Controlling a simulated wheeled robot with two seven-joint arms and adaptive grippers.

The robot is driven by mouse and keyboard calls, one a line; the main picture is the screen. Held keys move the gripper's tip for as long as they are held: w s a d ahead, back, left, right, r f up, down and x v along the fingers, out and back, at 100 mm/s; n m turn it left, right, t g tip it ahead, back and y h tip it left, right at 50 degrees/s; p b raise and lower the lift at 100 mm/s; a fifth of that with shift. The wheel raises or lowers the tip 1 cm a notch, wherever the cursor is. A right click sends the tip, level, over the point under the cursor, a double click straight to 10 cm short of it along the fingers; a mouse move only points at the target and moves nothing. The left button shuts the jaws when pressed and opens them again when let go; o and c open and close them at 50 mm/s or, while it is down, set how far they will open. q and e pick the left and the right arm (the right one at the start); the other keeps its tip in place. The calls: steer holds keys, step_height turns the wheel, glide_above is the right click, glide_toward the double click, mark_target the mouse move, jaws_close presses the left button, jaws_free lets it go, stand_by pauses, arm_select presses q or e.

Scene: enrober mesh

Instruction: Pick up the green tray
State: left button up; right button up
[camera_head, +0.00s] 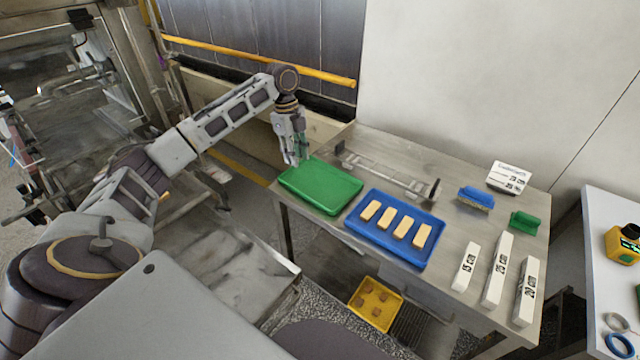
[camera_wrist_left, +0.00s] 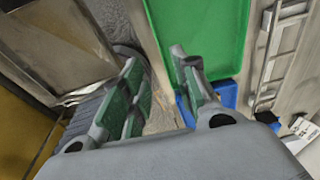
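The green tray (camera_head: 322,188) lies flat and empty on the left end of the steel table, its left edge close to the table edge. In the left wrist view the tray (camera_wrist_left: 208,32) fills the top middle. My left gripper (camera_head: 300,160) is at the tray's far left edge, pointing down. In the left wrist view the gripper's green-padded fingers (camera_wrist_left: 160,95) are spread apart, with the tray's edge showing ahead between them. I see no clear contact with the tray. My right gripper is not in view.
A blue tray (camera_head: 352,222) with several tan bars stands right beside the green tray. A metal bar fixture (camera_head: 390,176) lies behind. White labelled blocks (camera_head: 495,268), a blue brush (camera_head: 476,197) and a small green block (camera_head: 524,221) are to the right. A yellow tray (camera_head: 358,299) sits below.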

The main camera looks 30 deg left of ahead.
arm_select(q)
glide_above(302, 196)
steer(key=f, duration=0.7)
steer(key=shift+w+a+f, duration=0.2)
steer(key=shift+w+a, duration=0.15)
steer(key=shift+a, duration=0.05)
steer(key=shift+d+f, duration=0.1)
steer(key=shift+f, duration=0.5)
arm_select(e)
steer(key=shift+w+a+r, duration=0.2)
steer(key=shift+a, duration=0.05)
